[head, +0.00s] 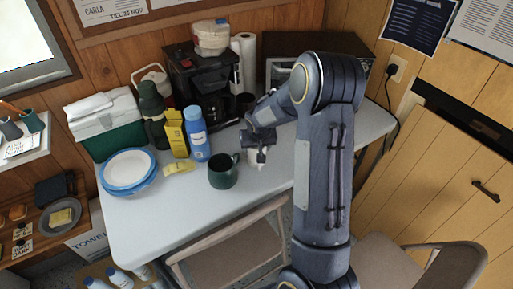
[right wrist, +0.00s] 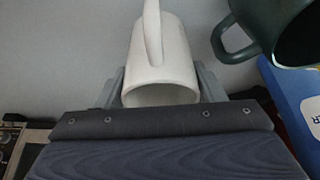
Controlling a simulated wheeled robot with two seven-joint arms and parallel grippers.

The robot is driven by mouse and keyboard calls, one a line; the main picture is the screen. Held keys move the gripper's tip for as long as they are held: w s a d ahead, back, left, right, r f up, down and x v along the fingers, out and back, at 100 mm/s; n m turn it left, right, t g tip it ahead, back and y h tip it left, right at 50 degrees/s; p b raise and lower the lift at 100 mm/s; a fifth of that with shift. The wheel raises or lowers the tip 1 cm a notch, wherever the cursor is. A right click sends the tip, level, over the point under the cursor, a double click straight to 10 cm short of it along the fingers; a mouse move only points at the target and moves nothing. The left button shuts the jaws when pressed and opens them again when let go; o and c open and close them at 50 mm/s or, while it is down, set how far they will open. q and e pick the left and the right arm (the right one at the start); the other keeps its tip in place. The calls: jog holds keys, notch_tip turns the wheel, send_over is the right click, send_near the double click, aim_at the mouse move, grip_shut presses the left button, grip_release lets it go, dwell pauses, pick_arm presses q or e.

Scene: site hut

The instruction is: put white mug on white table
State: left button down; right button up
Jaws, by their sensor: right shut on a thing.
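The white mug (right wrist: 160,45) lies between the fingers of my right gripper (right wrist: 160,82) in the right wrist view, with its handle toward the top. In the head view the right gripper (head: 261,150) is over the white table (head: 170,215), and only a small part of the mug (head: 254,160) shows below it. The gripper is shut on the mug. The mug is at or just above the tabletop; I cannot tell whether it touches. My left gripper is not in view.
A dark green mug (head: 223,172) stands close left of the white mug. A blue bottle (head: 197,135), a yellow box (head: 177,134), blue-rimmed plates (head: 128,170) and a coffee maker (head: 200,80) stand further left and back. The table's front is clear; chairs (head: 230,250) stand before it.

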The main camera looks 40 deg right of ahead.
jog(key=shift+f, duration=0.35)
jog(key=o, duration=0.9)
jog(key=v, duration=1.2)
jog(key=shift+r, duration=0.1)
jog(key=s+a+r+n+y, duration=0.1)
jog(key=s+a+r+y, duration=0.1)
jog(key=s+a, duration=0.4)
jog(key=s+a+r+n+t+y, duration=0.1)
jog(key=s+a+r+y, duration=0.1)
jog(key=s+a, duration=0.4)
jog(key=s+a+r+n+y+p, duration=0.1)
jog(key=s+a+r+n+y, duration=0.1)
jog(key=s+a, duration=0.5)
jog(key=shift+s+a+r+t, duration=0.1)
jog(key=shift+s+r+t, duration=0.05)
jog(key=shift+s, duration=0.95)
jog(key=shift+s+r+t, duration=0.15)
jog(key=shift+s, duration=0.9)
jog(key=shift+f, duration=0.2)
jog(key=shift+c, duration=0.2)
